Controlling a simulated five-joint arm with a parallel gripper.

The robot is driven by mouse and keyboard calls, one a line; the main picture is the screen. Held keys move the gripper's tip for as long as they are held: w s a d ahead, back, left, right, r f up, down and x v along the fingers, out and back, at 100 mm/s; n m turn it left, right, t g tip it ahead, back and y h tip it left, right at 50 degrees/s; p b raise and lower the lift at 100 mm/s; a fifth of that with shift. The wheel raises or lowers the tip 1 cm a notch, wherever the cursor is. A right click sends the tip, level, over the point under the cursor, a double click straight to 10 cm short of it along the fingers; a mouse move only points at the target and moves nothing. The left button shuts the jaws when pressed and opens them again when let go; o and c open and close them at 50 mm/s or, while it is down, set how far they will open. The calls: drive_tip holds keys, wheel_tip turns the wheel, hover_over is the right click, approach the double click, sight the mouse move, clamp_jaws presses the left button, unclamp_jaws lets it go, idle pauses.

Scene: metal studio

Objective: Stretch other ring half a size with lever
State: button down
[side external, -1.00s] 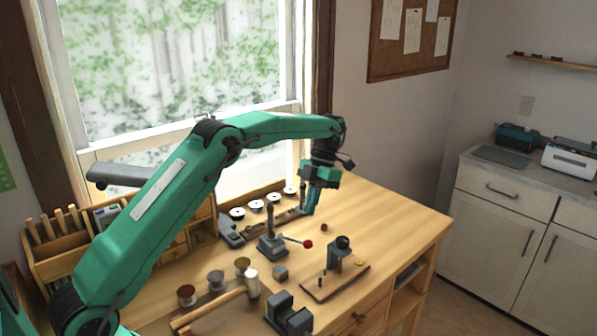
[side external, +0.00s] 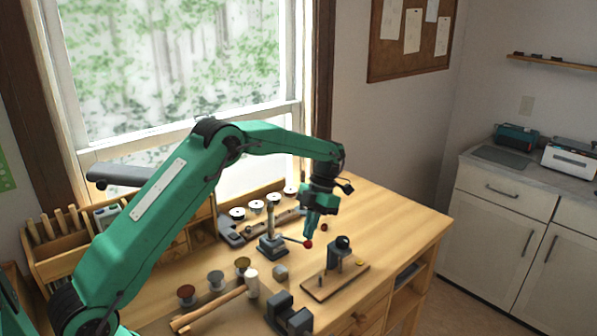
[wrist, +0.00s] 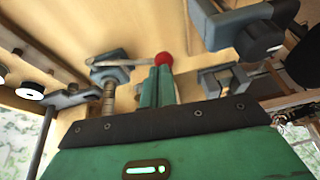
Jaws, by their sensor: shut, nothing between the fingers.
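The lever tool (side external: 272,247) stands on the workbench with a dark upright post. Its thin lever reaches right to a red knob (side external: 308,244). In the wrist view the red knob (wrist: 163,58) shows just beyond my fingertips, with the lever rod (wrist: 125,62) running left from it. My gripper (side external: 309,238) points down and is shut and empty. Its tips are close above or beside the knob; I cannot tell if they touch. A ribbed post (wrist: 108,98) shows left of my fingers in the wrist view. I cannot make out a ring on the tool.
A wooden board (side external: 325,285) with a dark stand is to the right, a small yellow piece (side external: 361,263) on it. White-topped spools (side external: 256,207) line the back. The bench's right side is clear.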

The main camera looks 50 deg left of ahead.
drive_tip(key=shift+d+f, duration=0.4)
drive_tip(key=shift+f, duration=0.3)
drive_tip(key=shift+d+f, duration=0.4)
drive_tip(key=shift+f, duration=0.25)
drive_tip(key=shift+r, duration=0.15)
drive_tip(key=v, duration=1.3)
drive_tip(key=shift+s+d+r, duration=0.2)
drive_tip(key=shift+d+r, duration=0.1)
drive_tip(key=shift+r, duration=0.1)
